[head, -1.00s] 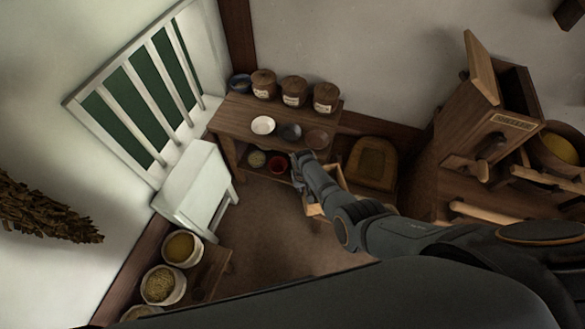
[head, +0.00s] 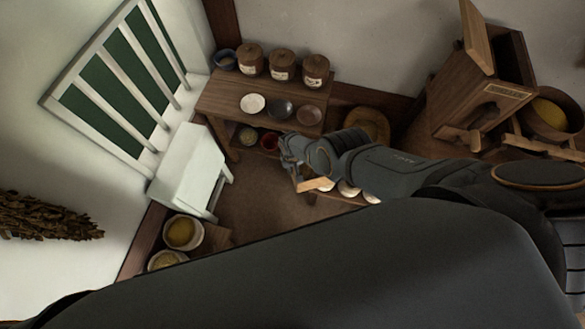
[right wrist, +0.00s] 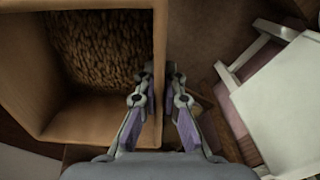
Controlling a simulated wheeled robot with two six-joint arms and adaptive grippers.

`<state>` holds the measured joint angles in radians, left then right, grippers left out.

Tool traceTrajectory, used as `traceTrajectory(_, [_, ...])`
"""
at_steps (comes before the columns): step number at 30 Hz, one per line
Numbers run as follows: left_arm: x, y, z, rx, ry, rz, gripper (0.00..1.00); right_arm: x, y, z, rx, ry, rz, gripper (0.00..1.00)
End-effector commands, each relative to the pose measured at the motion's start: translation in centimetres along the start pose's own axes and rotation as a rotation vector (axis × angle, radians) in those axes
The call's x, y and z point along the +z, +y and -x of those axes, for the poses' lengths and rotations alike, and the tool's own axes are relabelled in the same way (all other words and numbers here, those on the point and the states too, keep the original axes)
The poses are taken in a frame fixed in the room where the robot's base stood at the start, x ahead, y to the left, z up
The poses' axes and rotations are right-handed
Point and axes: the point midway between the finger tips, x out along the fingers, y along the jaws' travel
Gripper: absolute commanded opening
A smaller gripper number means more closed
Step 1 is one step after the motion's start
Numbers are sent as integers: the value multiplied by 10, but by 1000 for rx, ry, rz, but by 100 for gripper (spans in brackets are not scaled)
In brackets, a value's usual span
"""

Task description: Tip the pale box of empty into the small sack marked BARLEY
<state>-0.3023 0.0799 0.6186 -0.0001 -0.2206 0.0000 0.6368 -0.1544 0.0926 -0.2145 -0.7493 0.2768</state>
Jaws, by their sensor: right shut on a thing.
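My right gripper (head: 288,153) is shut on the near wall of the pale box (head: 312,184). In the right wrist view the box (right wrist: 158,75) is open-topped and holds a bed of brown grain (right wrist: 100,48); the gripper's fingers (right wrist: 160,85) straddle its right wall. In the head view my arm hides much of the box. Open pale sacks with yellowish grain (head: 183,232) stand at the lower left, and other pale sacks (head: 347,188) show partly behind my right arm. I cannot read any BARLEY mark. My left gripper is not in view.
A wooden table (head: 225,98) bears lidded jars (head: 283,66) and bowls (head: 252,104). A wooden quern-like cabinet (head: 480,95) is at the right. A dark form of mine fills the foreground.

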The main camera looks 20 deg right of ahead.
Motion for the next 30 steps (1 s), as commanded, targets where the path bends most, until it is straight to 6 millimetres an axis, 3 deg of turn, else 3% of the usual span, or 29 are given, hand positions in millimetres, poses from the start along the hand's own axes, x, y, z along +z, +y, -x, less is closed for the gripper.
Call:
traceTrajectory(21, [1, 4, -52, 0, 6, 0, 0, -1, -1, -52, 0, 0, 0, 0])
traceTrajectory(23, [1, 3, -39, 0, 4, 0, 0, 0, 0, -39, -28, -2, -2, 0])
traceTrajectory(30, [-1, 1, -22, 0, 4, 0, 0, 0, 1, -26, -137, -2, -3, 0])
